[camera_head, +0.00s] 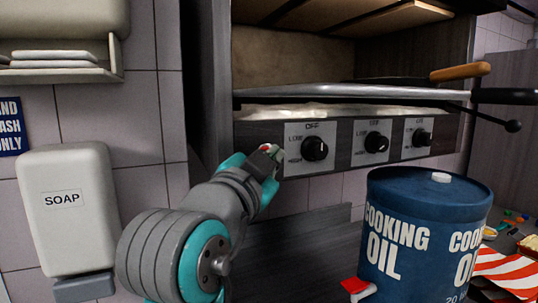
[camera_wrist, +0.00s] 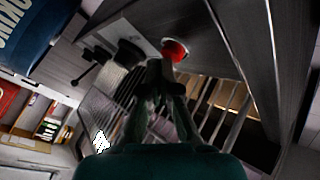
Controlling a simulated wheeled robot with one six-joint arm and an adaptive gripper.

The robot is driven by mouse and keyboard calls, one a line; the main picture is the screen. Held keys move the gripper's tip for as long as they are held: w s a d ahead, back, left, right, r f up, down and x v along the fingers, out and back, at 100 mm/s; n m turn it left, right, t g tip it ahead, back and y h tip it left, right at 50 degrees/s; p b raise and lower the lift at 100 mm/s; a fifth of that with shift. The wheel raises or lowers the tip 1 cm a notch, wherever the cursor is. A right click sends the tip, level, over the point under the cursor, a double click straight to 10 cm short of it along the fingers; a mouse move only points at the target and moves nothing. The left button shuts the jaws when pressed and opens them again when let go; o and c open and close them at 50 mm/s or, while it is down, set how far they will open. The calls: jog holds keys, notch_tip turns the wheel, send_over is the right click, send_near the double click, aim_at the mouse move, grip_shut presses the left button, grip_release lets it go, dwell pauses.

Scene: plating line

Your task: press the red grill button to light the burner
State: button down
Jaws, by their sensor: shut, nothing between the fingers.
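The red grill button (camera_wrist: 175,50) is a round red cap on the grill's front panel in the wrist view. In the head view only a small bit of red (camera_head: 265,147) shows at my gripper's tip, left of the first knob; the rest is hidden. My gripper (camera_head: 271,154) is at the left end of the panel. Its fingers are shut and empty in the wrist view (camera_wrist: 160,72), with the tips right beside the button. I cannot tell whether they touch it. No flame is visible under the grill (camera_head: 350,111).
Several black knobs (camera_head: 314,148) on white plates line the panel to the right. A blue cooking oil drum (camera_head: 425,190) stands in front at right. A soap dispenser (camera_head: 75,215) hangs at left. A wooden-handled tool (camera_head: 460,72) sticks out above the grill.

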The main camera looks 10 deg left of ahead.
jog(key=shift+w+a, duration=0.1)
jog(key=shift+w, duration=0.05)
dwell(0.6)
jog(key=shift+s+d, duration=0.55)
jog(key=shift+s, duration=0.2)
jog(key=s+d, duration=0.1)
jog(key=s, duration=0.1)
jog(key=s+d, duration=0.1)
jog(key=s, duration=0.1)
jog(key=shift+d, duration=0.4)
jog(key=shift+f, duration=0.1)
dwell(0.3)
